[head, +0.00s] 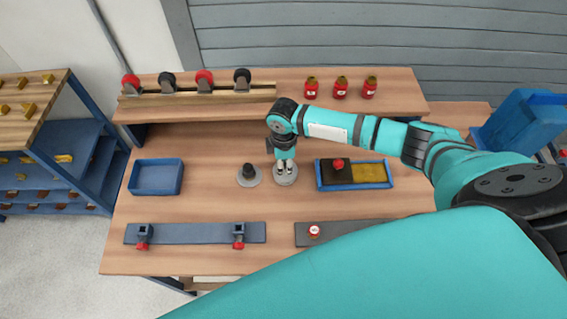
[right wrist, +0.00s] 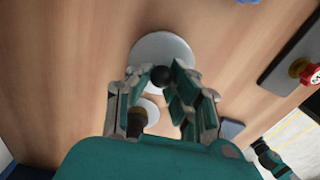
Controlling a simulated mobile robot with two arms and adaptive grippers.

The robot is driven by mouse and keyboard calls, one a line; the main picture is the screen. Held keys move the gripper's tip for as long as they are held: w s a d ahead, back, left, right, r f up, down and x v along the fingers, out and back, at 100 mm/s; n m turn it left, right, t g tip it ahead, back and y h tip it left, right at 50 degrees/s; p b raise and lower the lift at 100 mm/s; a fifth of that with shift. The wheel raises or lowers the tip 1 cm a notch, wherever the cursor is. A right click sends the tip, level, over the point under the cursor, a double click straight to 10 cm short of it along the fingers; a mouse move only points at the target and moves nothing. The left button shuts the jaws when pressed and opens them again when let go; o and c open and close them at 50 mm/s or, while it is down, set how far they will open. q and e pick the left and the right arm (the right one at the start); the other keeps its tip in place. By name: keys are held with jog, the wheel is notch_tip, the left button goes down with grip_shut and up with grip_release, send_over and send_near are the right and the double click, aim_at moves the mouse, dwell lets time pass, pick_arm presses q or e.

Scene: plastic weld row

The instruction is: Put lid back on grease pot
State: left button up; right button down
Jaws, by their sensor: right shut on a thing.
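My right gripper (head: 285,168) points down near the middle of the bench. In the right wrist view my right gripper (right wrist: 162,80) is shut on the black knob (right wrist: 162,75) of a round pale grey lid (right wrist: 150,46). The lid's grey rim (head: 288,181) shows below the fingers in the head view. Whether it rests on something or hangs just above the wood, I cannot tell. Close to its left stands a dark, short pot-like thing (head: 249,169) on a grey disc (head: 241,181). My left gripper is not in view.
A blue tray (head: 157,190) lies left; a blue two-part tray (head: 386,187) with a red-topped item (head: 338,164) lies right. Grey strips (head: 190,233) lie in front. Red jars (head: 341,89) and castors (head: 204,80) stand on the rear shelf. Bare wood lies between.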

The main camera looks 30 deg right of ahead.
jog(key=shift+p, duration=0.3)
dwell(0.6)
jog(key=c, duration=1.2)
grip_release()
jog(key=shift+o, duration=0.5)
jog(key=o, duration=0.4)
jog(key=shift+r, duration=0.1)
jog(key=shift+r+p, duration=3.4)
jog(key=shift+p, duration=0.3)
